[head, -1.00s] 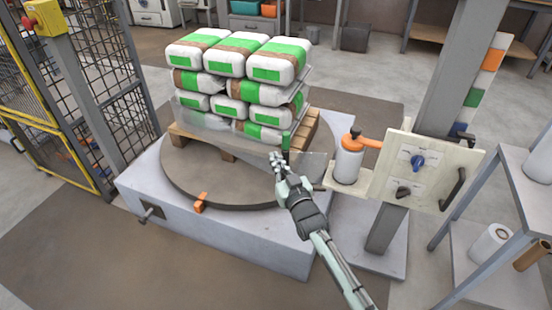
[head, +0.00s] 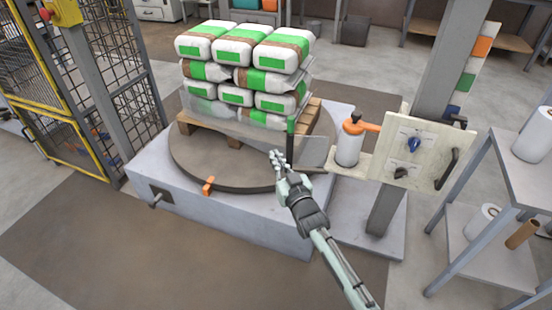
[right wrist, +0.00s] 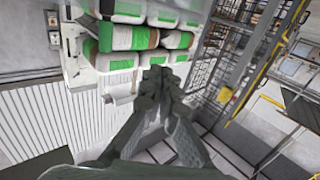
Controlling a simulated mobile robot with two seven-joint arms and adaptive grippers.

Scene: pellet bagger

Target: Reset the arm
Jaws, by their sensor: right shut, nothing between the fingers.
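My right gripper (head: 277,158) is shut and empty, held over the front right part of the round turntable (head: 222,193) in the head view. In the right wrist view its fingers (right wrist: 163,72) meet with nothing between them. Beyond it, a stack of white bags with green and brown bands (head: 246,78) stands on a wooden pallet (head: 236,141) on the turntable. The bags also show in the right wrist view (right wrist: 124,38). Clear film hangs at the stack's lower front. My left gripper is not in view.
A grey column (head: 433,100) rises behind the panel. A rack (head: 497,182) with rolls is far right. A mesh fence (head: 80,75) with yellow edging is left. Floor in front is clear.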

